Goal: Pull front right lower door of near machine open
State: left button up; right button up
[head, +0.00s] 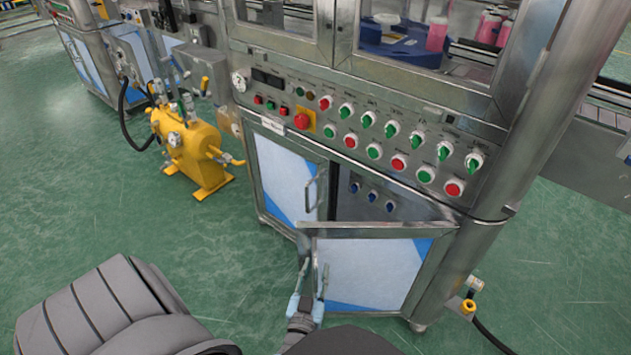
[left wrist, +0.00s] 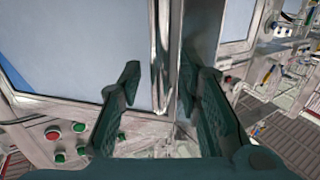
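The near machine's front right lower door (head: 372,268), a pale panel in a metal frame, stands partly open in the head view. Its free left edge is swung out, and the dark cabinet inside shows above it. My left gripper (head: 314,279) is at that free edge. In the left wrist view, the fingers of my left gripper (left wrist: 168,82) are apart. The door's metal edge and an upright bar, probably its handle (left wrist: 160,55), lie between or just beyond them. Contact cannot be told. My right gripper is not in view.
The left lower door (head: 278,178) is shut, its handle (head: 315,194) near the opening. A control panel (head: 330,135) with buttons and switches sits above. A yellow pump unit (head: 190,150) stands on the green floor (head: 90,200) at left. A post (head: 530,110) bounds the right.

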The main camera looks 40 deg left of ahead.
pick_arm(q)
send_near(320, 235)
jog(key=x, duration=0.5)
jog(key=shift+w, duration=0.1)
jog(key=shift+c, duration=0.5)
